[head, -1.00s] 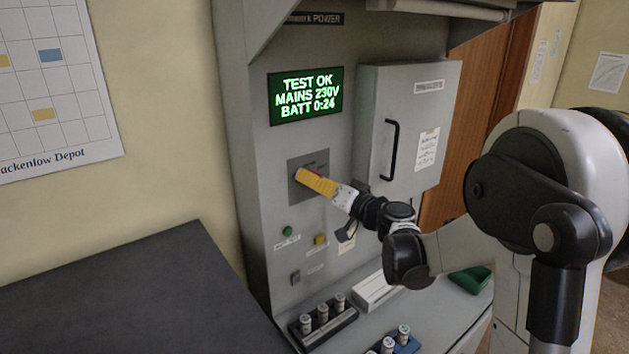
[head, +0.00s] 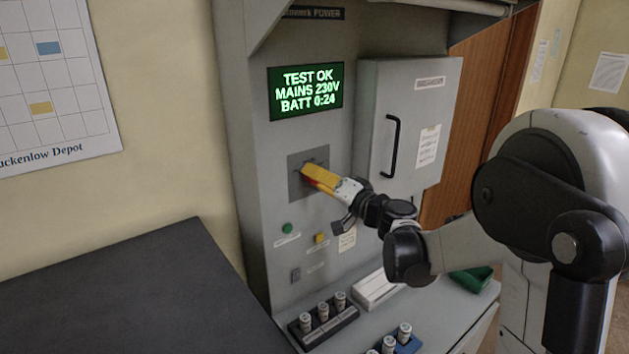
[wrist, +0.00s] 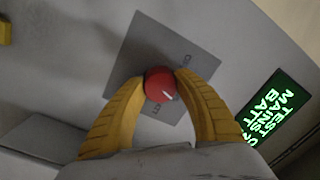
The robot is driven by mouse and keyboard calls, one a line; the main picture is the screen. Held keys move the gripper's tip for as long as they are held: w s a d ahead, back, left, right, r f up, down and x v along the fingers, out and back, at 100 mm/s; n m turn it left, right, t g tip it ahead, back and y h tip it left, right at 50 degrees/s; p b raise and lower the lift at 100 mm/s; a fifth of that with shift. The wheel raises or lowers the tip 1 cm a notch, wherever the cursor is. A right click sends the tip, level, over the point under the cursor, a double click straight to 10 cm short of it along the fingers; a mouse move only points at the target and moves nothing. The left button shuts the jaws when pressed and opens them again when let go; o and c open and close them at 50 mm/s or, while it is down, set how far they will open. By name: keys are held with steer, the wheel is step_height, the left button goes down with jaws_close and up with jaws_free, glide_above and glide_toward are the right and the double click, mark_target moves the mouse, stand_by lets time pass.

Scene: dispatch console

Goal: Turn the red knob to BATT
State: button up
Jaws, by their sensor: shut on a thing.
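The red knob (wrist: 159,85) sits on a square grey plate (wrist: 140,45) on the console front, and its white mark points to the lower right in the wrist view. Part of a label ending in "TT" shows just below the knob there, and another small label is at the upper right of the plate. My gripper (wrist: 161,78) is shut on the knob, one yellow finger on each side. In the head view my gripper (head: 307,171) reaches the plate (head: 296,186) and largely hides the knob. The green screen (head: 305,92) reads TEST OK, MAINS 230V, BATT 0:24.
A grey cabinet door with a black handle (head: 392,148) stands right of the plate. A green button (head: 287,228) and a yellow button (head: 320,238) are below it. Racks of small cylinders (head: 324,318) stand on the ledge. A dark desktop (head: 130,290) is at left.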

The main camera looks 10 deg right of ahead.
steer(key=m+b, duration=0.1)
steer(key=m, duration=0.3)
steer(key=shift+f+m+b, duration=0.1)
steer(key=shift+m+b, duration=0.2)
steer(key=shift+m+t+b, duration=0.3)
steer(key=shift+m+b, duration=0.15)
steer(key=shift+m, duration=1.55)
steer(key=o, duration=1.2)
steer(key=shift+s, duration=0.15)
steer(key=v, duration=1.1)
steer(key=shift+s+d, duration=0.1)
steer(key=shift+s, duration=0.3)
